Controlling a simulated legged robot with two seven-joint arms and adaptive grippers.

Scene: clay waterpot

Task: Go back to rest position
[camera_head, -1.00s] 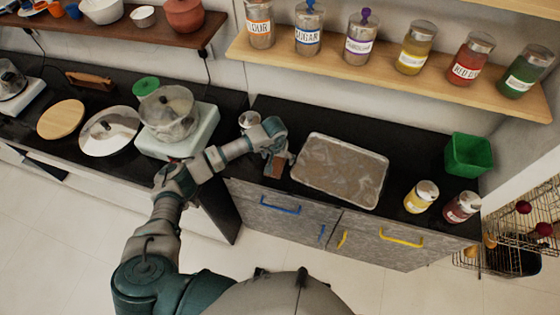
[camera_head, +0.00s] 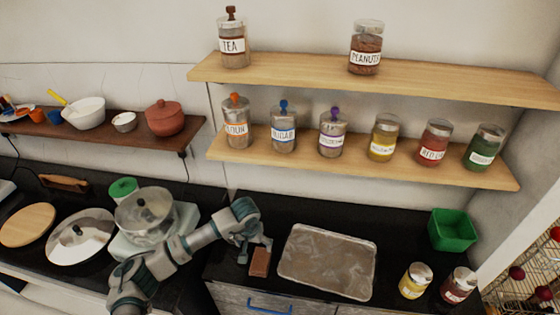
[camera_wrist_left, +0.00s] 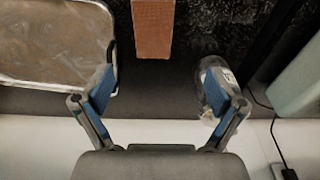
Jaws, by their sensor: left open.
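My left gripper (camera_head: 248,246) is over the dark counter, its arm coming in from the lower left. In the left wrist view its two fingers (camera_wrist_left: 160,92) are spread apart with nothing between them. A brown block (camera_head: 260,262) lies on the counter just beside the gripper. In the wrist view the block (camera_wrist_left: 153,28) is beyond the fingertips, apart from them. The red-brown clay pot (camera_head: 164,118) stands lidded on the dark wooden shelf at the left. My right gripper is not in view.
A grey tray (camera_head: 328,262) lies right of the block. A pot with a glass lid (camera_head: 146,214) stands on a white appliance to the left. A small glass jar (camera_wrist_left: 214,90) shows by one finger. A green bin (camera_head: 452,230) and two jars are at the right.

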